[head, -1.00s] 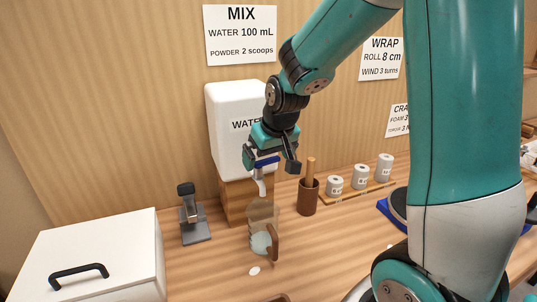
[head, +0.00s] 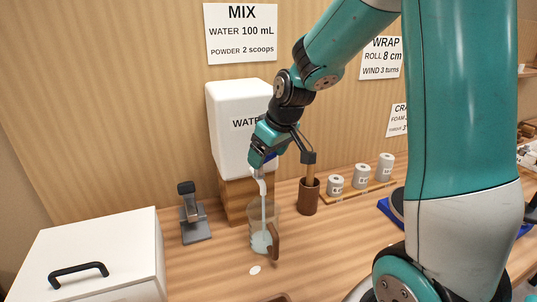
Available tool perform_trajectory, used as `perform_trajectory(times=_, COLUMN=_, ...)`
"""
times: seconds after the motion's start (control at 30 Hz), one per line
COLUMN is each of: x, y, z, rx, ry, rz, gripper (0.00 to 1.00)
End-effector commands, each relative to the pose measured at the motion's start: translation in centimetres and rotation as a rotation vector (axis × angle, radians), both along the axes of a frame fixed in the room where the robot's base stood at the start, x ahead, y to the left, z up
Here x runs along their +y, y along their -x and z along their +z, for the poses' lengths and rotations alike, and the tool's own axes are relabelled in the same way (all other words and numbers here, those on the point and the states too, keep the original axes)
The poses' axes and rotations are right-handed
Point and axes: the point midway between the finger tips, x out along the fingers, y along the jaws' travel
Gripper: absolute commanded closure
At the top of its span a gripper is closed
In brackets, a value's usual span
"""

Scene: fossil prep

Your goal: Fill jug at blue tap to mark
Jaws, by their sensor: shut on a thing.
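A clear jug (head: 256,222) with a brown handle (head: 274,241) stands upright on the bench under the spout of the white water tank (head: 228,105). Pale blue water (head: 260,243) lies in its lower part, and a thin pale stream (head: 263,205) runs into it from the spout. The fill mark is too small to make out. My gripper (head: 272,158) is shut on the blue tap (head: 271,160) above the jug, and its fingers hide most of the tap.
A brown cup with a wooden tool (head: 308,197) stands just right of the jug. A grey stand (head: 194,220) is to the left, beside a white box (head: 100,250). Several white rolls (head: 360,177) stand on a rack at the right. A small white disc (head: 255,270) lies before the jug.

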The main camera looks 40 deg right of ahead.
Motion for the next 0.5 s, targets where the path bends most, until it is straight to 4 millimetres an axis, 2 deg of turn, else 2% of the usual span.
perform_trajectory(times=0.23, x=-0.01, y=-0.06, z=0.07, rx=-0.003, ry=0.001, rz=0.001, gripper=0.47)
perform_trajectory(times=0.27, x=-0.01, y=-0.06, z=0.07, rx=-0.003, ry=0.001, rz=0.001, gripper=0.17)
perform_trajectory(times=0.33, x=-0.02, y=-0.05, z=0.06, rx=-0.003, ry=0.002, rz=0.0, gripper=0.01)
perform_trajectory(times=0.5, x=-0.08, y=-0.07, z=0.06, rx=-0.003, ry=0.002, rz=-0.002, gripper=0.0)
